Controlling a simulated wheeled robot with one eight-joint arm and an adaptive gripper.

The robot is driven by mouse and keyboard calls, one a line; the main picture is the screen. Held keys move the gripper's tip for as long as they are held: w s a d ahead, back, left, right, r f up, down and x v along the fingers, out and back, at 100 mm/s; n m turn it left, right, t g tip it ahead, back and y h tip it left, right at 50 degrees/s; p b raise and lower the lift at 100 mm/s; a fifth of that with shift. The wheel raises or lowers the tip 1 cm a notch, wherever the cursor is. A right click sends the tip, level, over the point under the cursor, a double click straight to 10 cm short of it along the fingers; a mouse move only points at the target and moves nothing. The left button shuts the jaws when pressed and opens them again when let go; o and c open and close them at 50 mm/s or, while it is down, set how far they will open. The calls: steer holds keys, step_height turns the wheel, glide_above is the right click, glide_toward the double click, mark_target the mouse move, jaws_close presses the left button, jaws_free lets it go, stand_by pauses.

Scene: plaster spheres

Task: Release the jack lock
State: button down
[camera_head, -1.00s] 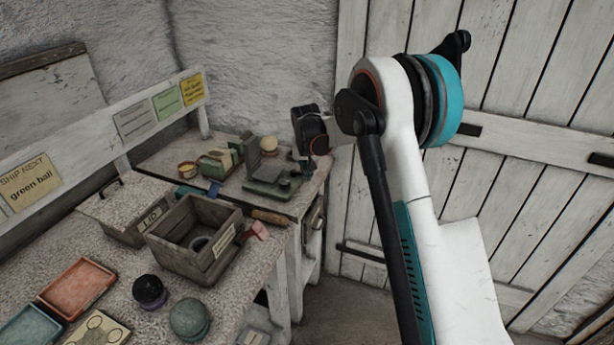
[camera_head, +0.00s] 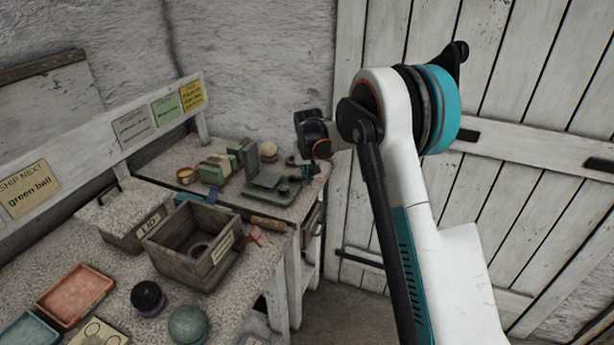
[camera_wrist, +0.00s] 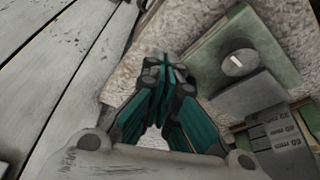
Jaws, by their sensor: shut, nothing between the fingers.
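A green-based device with a grey upright plate (camera_head: 252,160), which looks like the jack, stands on the far part of the bench. In the wrist view its green base (camera_wrist: 205,52) carries a round grey knob (camera_wrist: 240,63) with a pale mark, and a grey block sits beside it. I cannot tell which part is the lock. My gripper (camera_wrist: 166,72) is shut and empty, its fingertips just left of the green base in the wrist picture. In the head view my gripper (camera_head: 312,168) is near the bench's right edge, small and partly hidden by my wrist.
An open wooden box (camera_head: 185,262) and a lidded box (camera_head: 108,213) stand on the nearer bench. The plank door (camera_head: 520,90) stands to the right.

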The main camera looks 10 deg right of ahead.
steer(key=shift+w+d, duration=0.1)
steer(key=shift+d, duration=0.1)
steer(key=w+d+n, duration=0.1)
steer(key=n, duration=0.1)
steer(key=w+d+n+y+p, duration=0.1)
steer(key=n, duration=0.1)
steer(key=w+n, duration=0.1)
steer(key=n, duration=0.1)
steer(key=w+d+n+y+p, duration=0.1)
steer(key=shift+n, duration=0.4)
steer(key=w+n, duration=0.1)
steer(key=w+n+g+y, duration=0.1)
steer(key=n, duration=0.1)
steer(key=shift+w+d+n+p, duration=0.15)
steer(key=shift+w+n+p, duration=0.15)
steer(key=shift+p, duration=0.1)
steer(key=w+n, duration=0.1)
steer(key=n, duration=0.1)
steer(key=shift+w+n+g+y+p, duration=0.35)
steer(key=shift+n+g+y, duration=0.05)
steer(key=shift+w+a, duration=0.3)
steer(key=shift+w, duration=0.15)
